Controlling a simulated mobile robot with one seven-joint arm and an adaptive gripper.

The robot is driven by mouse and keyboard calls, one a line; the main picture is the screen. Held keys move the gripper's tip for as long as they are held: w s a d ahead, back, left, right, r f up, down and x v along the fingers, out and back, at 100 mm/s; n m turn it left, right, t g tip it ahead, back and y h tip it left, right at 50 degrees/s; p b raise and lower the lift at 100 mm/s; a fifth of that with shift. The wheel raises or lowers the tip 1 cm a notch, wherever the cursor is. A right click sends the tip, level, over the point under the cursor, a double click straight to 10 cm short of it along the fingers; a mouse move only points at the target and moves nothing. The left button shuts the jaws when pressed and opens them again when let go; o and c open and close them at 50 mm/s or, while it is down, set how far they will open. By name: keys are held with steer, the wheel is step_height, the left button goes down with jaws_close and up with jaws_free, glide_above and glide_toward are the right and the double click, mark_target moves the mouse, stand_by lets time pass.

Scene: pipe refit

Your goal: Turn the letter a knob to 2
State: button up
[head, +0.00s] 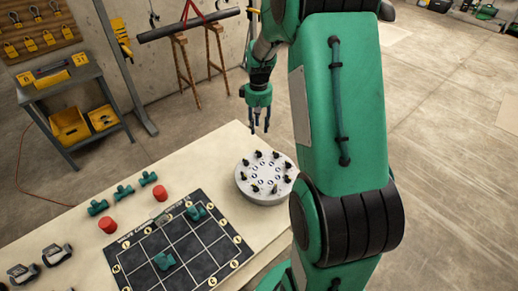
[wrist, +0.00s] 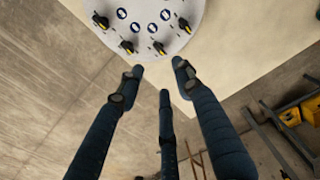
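A round, light grey panel (head: 263,197) stands on the table, with several small black knobs around its rim and dark round labels inside the ring. In the wrist view the panel (wrist: 150,8) is cut off at the top edge; several black knobs with yellow marks show, one of them a knob (wrist: 126,46) nearest the fingers. The letters and numbers are too small to read, so I cannot tell which knob is a. My gripper (head: 260,130) is above and behind the panel in the head view. Its three fingers (wrist: 160,74) are spread, empty and apart from the knobs.
The table (head: 190,165) also holds a dark grid mat (head: 205,262) with green fittings, red cylinders (head: 160,193), more green fittings and grey devices at the left. A tool cart (head: 75,100) and a pipe on stands (head: 188,24) are behind. My arm hides the area right of the panel.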

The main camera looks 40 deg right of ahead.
mark_target(259, 154)
steer(key=shift+d+f, duration=0.4)
steer(key=shift+f, duration=0.1)
steer(key=shift+f, duration=0.1)
step_height(259, 154, down, 14)
steer(key=shift+r+b, duration=0.2)
steer(key=shift+b, duration=1)
jaws_close()
